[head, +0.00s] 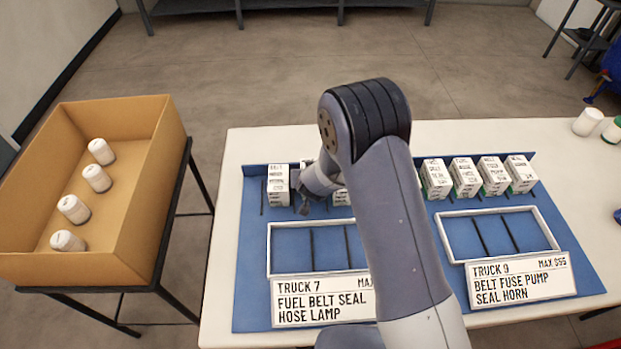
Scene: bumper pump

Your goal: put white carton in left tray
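White cartons with black print stand in a row along the back of the blue board. One carton (278,185) stands at the left end, just left of my gripper (303,203). Another carton (341,197) is mostly hidden behind my arm. My gripper is low over the row, and its fingers are small and partly covered by my wrist, so I cannot tell if they are open or hold anything. The left tray (269,250), white-rimmed with dark dividers, lies in front of the row. Its visible compartments are empty; my arm covers its right side.
Several more cartons (466,177) stand at the right. The right tray (443,240) looks empty. Truck 7 (318,301) and Truck 9 (520,279) signs stand before the trays. A cardboard box (150,113) with several white bottles stands left, across a floor gap.

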